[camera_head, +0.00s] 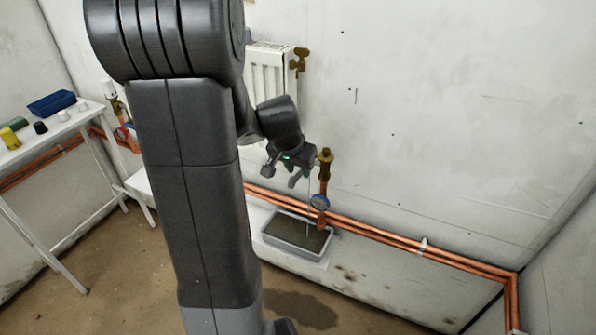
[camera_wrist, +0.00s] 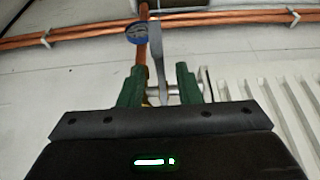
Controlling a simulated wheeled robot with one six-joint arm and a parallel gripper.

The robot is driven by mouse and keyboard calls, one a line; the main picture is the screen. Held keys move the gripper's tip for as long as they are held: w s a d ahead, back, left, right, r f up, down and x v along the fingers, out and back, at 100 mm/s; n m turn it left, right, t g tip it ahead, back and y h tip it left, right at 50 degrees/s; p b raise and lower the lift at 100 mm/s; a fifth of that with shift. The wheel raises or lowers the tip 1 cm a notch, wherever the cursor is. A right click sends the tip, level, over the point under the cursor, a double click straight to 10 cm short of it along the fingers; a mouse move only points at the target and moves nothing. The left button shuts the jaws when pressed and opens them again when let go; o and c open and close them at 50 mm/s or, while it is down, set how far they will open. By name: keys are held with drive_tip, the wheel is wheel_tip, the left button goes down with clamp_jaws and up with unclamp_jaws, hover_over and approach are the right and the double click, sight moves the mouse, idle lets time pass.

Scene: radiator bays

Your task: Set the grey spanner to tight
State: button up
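The grey spanner (camera_wrist: 157,50) shows in the wrist view as a flat upright bar in front of the copper riser, with its lower end between my fingers. My gripper (camera_wrist: 159,82) has green fingers, one on each side of the bar, with a gap on both sides. In the head view my gripper (camera_head: 281,175) is just left of a brass valve (camera_head: 325,160) on the riser. I cannot clearly make out the spanner there. The spanner's jaw and the fitting it sits on are largely hidden by my gripper in the wrist view.
A blue gauge (camera_head: 320,202) sits on the riser below the valve. A grey tray (camera_head: 290,250) with dark contents stands beneath. Copper pipes (camera_head: 385,232) run along the wall. A white radiator (camera_head: 268,70) is behind my arm. A white table (camera_head: 75,125) is at left.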

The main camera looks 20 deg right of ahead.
drive_tip(key=shift+w+d+f, duration=0.15)
drive_tip(key=shift+d+f, duration=0.05)
drive_tip(key=shift+f, duration=0.45)
drive_tip(key=shift+c, duration=0.4)
clamp_jaws()
drive_tip(key=shift+r, duration=0.1)
